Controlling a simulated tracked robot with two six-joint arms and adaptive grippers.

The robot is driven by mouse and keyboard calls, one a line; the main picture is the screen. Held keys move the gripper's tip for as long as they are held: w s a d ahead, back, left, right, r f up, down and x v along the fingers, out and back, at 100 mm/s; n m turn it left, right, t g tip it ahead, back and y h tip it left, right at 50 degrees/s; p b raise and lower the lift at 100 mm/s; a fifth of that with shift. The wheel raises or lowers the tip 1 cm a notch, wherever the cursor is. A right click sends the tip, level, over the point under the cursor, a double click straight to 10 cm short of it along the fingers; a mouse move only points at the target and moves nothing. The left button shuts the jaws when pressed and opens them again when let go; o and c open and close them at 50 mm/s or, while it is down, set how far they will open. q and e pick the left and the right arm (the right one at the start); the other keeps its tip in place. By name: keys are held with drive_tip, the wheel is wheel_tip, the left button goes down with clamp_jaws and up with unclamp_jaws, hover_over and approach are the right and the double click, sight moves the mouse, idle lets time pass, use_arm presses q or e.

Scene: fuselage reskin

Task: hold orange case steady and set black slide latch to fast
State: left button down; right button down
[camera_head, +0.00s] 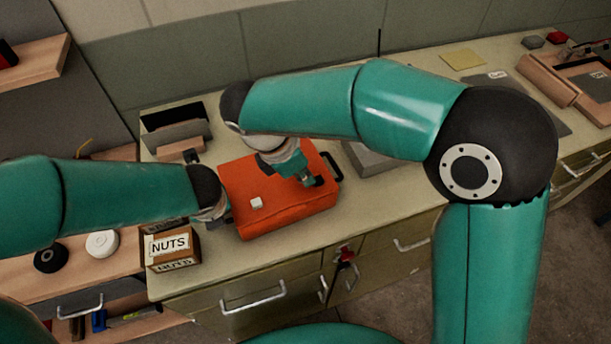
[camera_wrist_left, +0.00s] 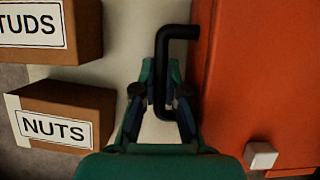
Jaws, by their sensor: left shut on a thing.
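The orange case (camera_head: 262,182) lies on the bench, with a white square knob (camera_head: 257,203) on its top. The knob also shows in the left wrist view (camera_wrist_left: 261,155). My left gripper (camera_wrist_left: 161,78) is shut on the black bar handle (camera_wrist_left: 178,32) at the case's left side. In the head view that grip is mostly hidden by my left arm. My right gripper (camera_head: 312,182) points down over the right part of the case top; its finger gap is too small to judge. I cannot make out the black slide latch; my right gripper may cover it.
A NUTS box (camera_head: 172,262) stands left of the case, with a STUDS box (camera_wrist_left: 45,28) beside it. A dark rack (camera_head: 172,128) is behind left. A grey block (camera_head: 372,158) sits right of the case. The bench (camera_head: 440,90) has free room further right, near a yellow pad (camera_head: 463,59).

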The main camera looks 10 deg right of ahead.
drive_tip(key=v, duration=0.8)
drive_tip(key=shift+a+r, duration=0.2)
drive_tip(key=shift+r, duration=0.15)
use_arm(q)
drive_tip(key=c, duration=1.2)
unclamp_jaws()
drive_tip(key=shift+o, duration=0.2)
drive_tip(key=shift+r, duration=0.15)
